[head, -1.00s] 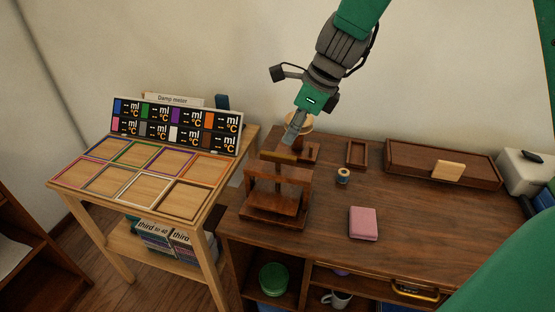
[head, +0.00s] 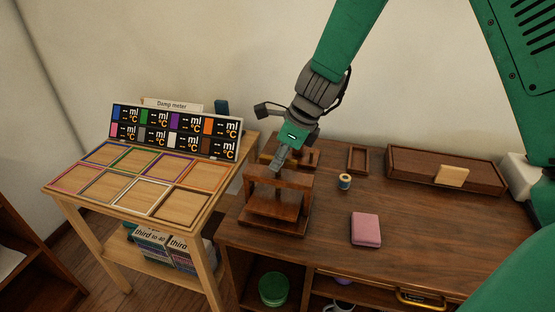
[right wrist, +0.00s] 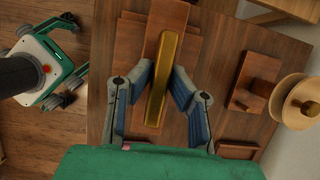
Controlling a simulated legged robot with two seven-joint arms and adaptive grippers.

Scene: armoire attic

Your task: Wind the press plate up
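The wooden press (head: 272,218) stands at the left end of the dark desk in the head view. Its top beam (head: 292,179) is partly covered by my right gripper (head: 279,160). In the right wrist view a long brass bar (right wrist: 158,95) lies over the press's wooden top (right wrist: 168,14). My right gripper (right wrist: 162,72) is open, its two fingers on either side of the bar with gaps showing. I cannot tell how high the press plate is. My left gripper is in neither view.
A pink pad (head: 366,229), a thread spool (head: 344,181) and a small tray (head: 358,158) are on the desk. A long wooden box (head: 425,168) stands at the back. A light table with coloured frames (head: 145,192) stands close on the left.

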